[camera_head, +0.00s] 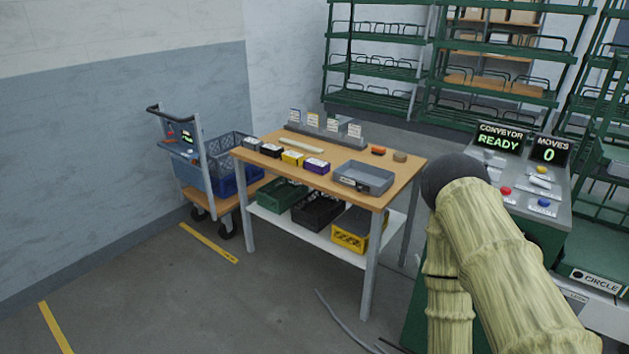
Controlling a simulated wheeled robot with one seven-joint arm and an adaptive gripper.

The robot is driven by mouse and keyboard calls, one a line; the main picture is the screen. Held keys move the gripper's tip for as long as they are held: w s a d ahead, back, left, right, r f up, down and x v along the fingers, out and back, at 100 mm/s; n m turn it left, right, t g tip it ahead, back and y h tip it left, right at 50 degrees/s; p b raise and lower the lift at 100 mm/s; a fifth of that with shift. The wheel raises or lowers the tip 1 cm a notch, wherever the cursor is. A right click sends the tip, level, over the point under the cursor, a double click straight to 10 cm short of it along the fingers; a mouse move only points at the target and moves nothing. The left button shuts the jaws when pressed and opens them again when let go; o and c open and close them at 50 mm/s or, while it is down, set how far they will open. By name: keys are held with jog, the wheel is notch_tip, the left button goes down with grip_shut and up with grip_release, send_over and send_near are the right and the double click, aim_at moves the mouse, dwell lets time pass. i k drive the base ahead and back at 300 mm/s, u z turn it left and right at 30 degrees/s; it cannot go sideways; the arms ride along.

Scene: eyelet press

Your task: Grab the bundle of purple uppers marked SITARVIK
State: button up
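A small bundle with a purple side and a white label on top (316,166) lies on the wooden table (408,167). It is the rightmost of a short row of bundles along the table's left part. The writing on its label is too small to read. A yellow bundle (292,158) lies just left of it, then a black bundle (271,151) and another dark bundle (251,144). My arm, in a pale yellowish cover, fills the lower right of the head view. My gripper's fingers do not show.
A grey tray (364,190) sits right of the purple bundle. A rack with upright cards (332,124) stands behind. Crates fill the lower shelf. A blue cart (200,160) stands left, a console reading READY (500,138) right. Floor in front is mostly clear, with a cable.

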aim_at(321, 167)
jog(key=u, duration=0.55)
jog(key=i, duration=0.45)
jog(key=u, duration=0.6)
jog(key=i, duration=1.1)
jog(key=z, duration=0.75)
jog(key=i, duration=0.8)
jog(key=z, duration=0.85)
